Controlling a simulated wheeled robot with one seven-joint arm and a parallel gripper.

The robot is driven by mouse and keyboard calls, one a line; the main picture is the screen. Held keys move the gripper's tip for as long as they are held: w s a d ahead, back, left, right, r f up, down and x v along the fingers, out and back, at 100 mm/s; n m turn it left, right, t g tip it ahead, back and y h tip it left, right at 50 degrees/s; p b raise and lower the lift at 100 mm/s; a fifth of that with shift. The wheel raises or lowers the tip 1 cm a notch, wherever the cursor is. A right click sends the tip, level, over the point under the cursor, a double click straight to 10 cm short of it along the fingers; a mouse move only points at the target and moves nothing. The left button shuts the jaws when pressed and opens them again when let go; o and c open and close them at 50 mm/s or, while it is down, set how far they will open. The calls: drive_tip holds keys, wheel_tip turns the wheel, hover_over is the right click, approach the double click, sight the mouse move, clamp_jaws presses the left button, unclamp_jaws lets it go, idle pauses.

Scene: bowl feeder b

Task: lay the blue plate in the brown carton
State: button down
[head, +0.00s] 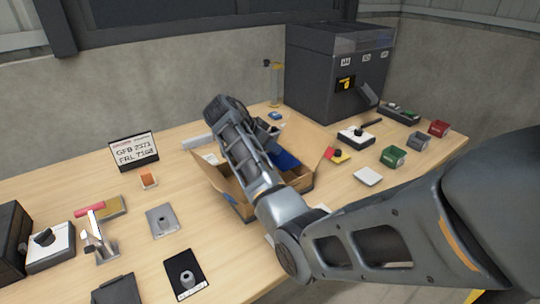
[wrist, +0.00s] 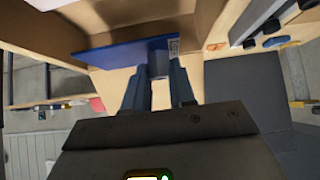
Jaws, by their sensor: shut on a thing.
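The blue plate (head: 287,160) shows in the head view within the outline of the open brown carton (head: 229,189), partly hidden by my arm. My gripper is shut on this part. Cardboard walls of the carton (wrist: 40,34) surround the plate in the wrist view. I cannot tell whether the plate touches the carton's bottom. My fingers are mostly hidden in the head view.
A dark machine (head: 335,70) stands behind the carton. Green (head: 393,157) and red (head: 438,128) blocks and a white plate (head: 368,176) lie to its right. A sign (head: 134,150), a grey plate (head: 162,220) and a black plate (head: 185,274) are to its left.

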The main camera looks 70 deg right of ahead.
sight(271, 155)
wheel_tip(271, 155, down, 4)
drive_tip(key=shift+r, duration=0.15)
drive_tip(key=shift+f+b, duration=0.3)
drive_tip(key=shift+f, duration=0.2)
drive_tip(key=shift+f, duration=0.1)
drive_tip(key=c, duration=0.9)
unclamp_jaws()
drive_tip(key=shift+c, duration=0.2)
